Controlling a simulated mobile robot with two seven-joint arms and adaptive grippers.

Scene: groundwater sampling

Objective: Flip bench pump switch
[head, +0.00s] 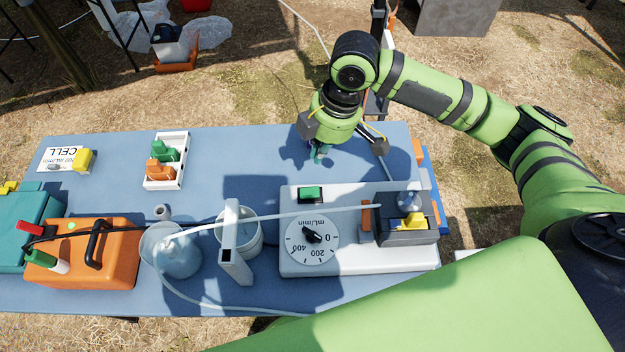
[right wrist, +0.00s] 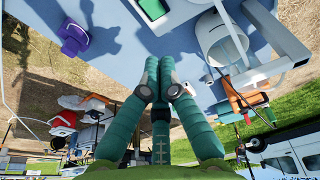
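The bench pump (head: 350,262) is a white box on the blue table, with a round mL/min dial (head: 312,238). Its switch (head: 310,194) is a green rocker in a dark frame at the box's far left corner. My right gripper (head: 318,154) hangs above the table just beyond the switch, apart from it, pointing down. In the right wrist view its teal fingers (right wrist: 160,72) are drawn together, with nothing seen between them. A green piece on white at that view's top edge looks like the switch (right wrist: 152,8). My left gripper is not in view.
A white beaker (head: 254,242) with a stand and tubing, a clear flask (head: 180,258) and an orange case (head: 113,272) stand left of the pump. A rack (head: 181,180) holds green and orange clips. A purple object (right wrist: 73,37) shows in the wrist view. The table's far middle is clear.

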